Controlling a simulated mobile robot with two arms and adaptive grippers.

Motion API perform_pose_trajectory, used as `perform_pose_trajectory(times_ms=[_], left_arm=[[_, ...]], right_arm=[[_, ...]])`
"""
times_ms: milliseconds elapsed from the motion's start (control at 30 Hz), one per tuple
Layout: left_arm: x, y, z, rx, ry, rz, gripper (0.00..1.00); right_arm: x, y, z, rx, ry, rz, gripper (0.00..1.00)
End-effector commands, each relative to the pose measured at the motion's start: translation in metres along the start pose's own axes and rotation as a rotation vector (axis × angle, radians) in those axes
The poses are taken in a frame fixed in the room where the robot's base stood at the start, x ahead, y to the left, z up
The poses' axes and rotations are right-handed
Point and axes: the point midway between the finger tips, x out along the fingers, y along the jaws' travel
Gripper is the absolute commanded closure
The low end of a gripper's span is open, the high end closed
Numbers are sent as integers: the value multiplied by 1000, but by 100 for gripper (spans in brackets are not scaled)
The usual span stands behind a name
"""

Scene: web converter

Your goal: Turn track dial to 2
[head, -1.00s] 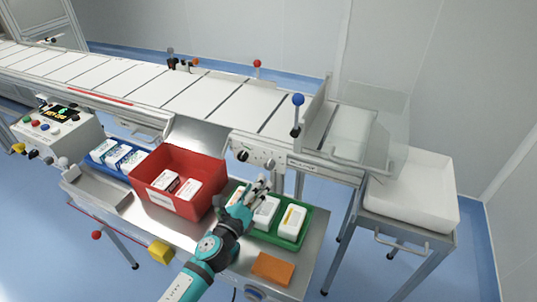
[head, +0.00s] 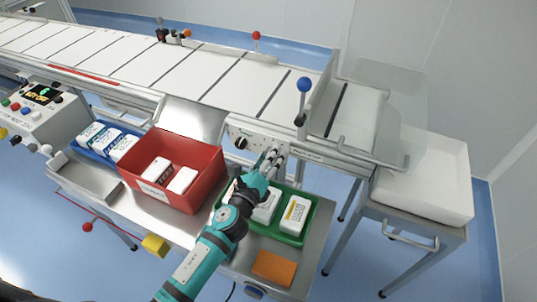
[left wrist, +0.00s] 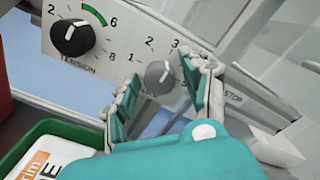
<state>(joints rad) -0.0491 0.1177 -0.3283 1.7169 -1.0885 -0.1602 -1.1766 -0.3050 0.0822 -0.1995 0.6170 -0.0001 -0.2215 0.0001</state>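The track dial (left wrist: 158,77) is a small grey knob on the pale front panel (left wrist: 112,22), with marks 1, 2 and 3 around its top. I cannot tell clearly which mark its pointer faces. My left gripper (left wrist: 161,72) is open, with one finger on each side of the dial. I cannot tell whether the fingers touch it. In the head view the left gripper (head: 271,158) reaches the panel under the conveyor and hides most of the dial. My right gripper is not in view.
The black tension dial (left wrist: 72,37) sits left of the track dial. A green tray (head: 284,236) with white boxes and a red bin (head: 187,211) stand on the steel table below. A blue-knobbed lever (head: 304,86) rises above the panel.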

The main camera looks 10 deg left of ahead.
Motion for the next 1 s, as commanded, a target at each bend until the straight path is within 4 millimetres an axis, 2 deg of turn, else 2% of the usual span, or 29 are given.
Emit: perform_pose_trajectory(times_ms=[33,333,667,1000], left_arm=[[0,0,0,0,0,0,62],[0,0,0,0,0,0,100],[0,0,0,-51,-1,0,100],[0,0,0,-286,-1,0,100]], right_arm=[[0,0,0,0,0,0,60],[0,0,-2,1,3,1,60],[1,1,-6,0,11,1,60],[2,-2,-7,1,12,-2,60]])
